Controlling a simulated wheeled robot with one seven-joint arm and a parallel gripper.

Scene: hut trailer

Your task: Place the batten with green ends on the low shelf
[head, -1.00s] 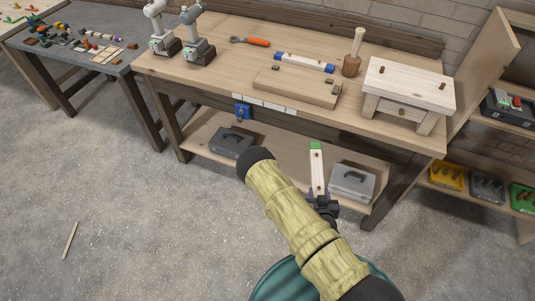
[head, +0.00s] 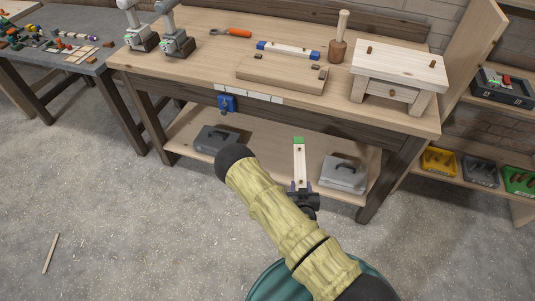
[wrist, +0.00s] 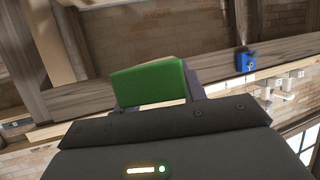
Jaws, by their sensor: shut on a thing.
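The batten with green ends (head: 299,164) is a pale strip with a green far end in the head view. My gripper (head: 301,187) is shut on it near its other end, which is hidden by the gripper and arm. In the wrist view the batten's green end (wrist: 149,84) sits between the jaws (wrist: 158,104). The low shelf (head: 267,161) is the board under the wooden workbench. In the head view the batten overlaps the shelf's front part; I cannot tell whether it touches it.
On the low shelf, a dark grey toolbox (head: 217,139) stands left and a lighter grey case (head: 343,174) right, with bare board between. The workbench top (head: 205,60) is above, with a blue box (head: 227,103) on its front. A stick (head: 51,253) lies on the floor.

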